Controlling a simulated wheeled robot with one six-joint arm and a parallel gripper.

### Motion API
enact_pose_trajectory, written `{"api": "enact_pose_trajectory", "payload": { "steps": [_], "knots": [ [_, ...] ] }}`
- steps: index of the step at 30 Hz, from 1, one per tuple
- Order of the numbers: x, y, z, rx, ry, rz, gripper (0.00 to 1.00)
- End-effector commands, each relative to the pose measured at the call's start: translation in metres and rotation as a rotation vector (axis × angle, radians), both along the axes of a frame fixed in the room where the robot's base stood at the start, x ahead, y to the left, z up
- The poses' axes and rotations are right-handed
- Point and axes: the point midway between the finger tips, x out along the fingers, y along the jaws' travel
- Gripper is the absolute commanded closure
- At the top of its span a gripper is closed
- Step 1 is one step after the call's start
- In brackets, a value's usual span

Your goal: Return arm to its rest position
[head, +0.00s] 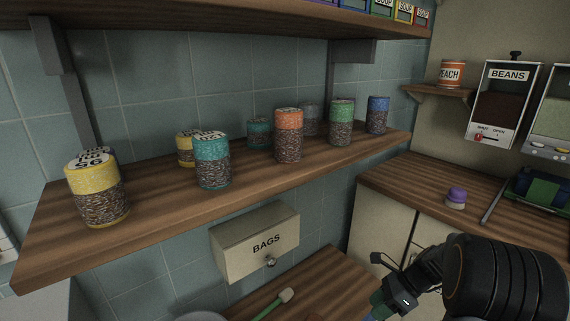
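My arm enters at the lower right with a thick black link. My gripper (388,262) is at its left end, in front of the cream cabinet below the right counter. The fingers are small and dark, and I cannot tell if they are open or shut. A teal-green part shows just below it at the bottom edge; I cannot tell whether it is held. My gripper is below and apart from the wooden shelf (150,222).
The shelf bears several patterned cans, including a yellow one (96,192), a teal one (212,163) and an orange one (288,137). The right counter (410,180) holds a purple-topped item (456,197); a BEANS dispenser (502,108) hangs above.

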Motion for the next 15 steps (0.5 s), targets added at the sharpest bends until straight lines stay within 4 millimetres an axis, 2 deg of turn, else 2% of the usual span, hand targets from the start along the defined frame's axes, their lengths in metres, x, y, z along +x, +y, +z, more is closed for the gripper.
{"api": "enact_pose_trajectory", "payload": {
  "steps": [1, 6, 9, 12, 15],
  "knots": [
    [-0.008, 0.015, 0.052, -0.071, -0.100, 0.146, 0.62],
    [-0.041, 0.049, 0.144, -0.286, -0.404, 0.655, 0.62],
    [-0.061, 0.063, 0.189, -0.395, -0.560, 0.946, 0.62],
    [-0.079, 0.073, 0.225, -0.491, -0.688, 1.207, 0.62],
    [-0.092, 0.079, 0.252, -0.572, -0.788, 1.425, 0.62]
  ]
}}
